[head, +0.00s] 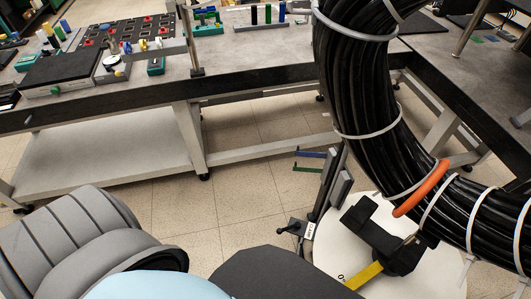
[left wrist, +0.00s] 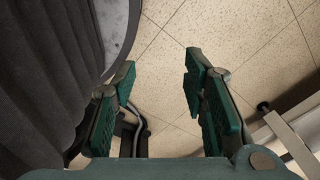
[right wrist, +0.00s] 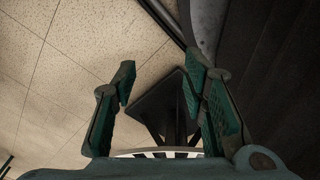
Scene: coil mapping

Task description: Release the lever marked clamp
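A black-handled lever (head: 291,228) sticks out to the left at the foot of a dark upright post in the head view. A small white label (head: 310,231) is on the post beside it; its lettering is too small to read surely. My left gripper (left wrist: 159,68) is open and empty in the left wrist view, above the tiled floor. My right gripper (right wrist: 161,76) is open in the right wrist view, with a dark plate-like part behind its fingers and nothing gripped. Neither gripper shows in the head view, and both appear away from the lever.
A thick black cable bundle (head: 365,90) with white ties and an orange ring (head: 421,189) hangs at right. Below it is a white round disc (head: 400,275) with a yellow strip (head: 364,276). A workbench (head: 250,75) stands behind.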

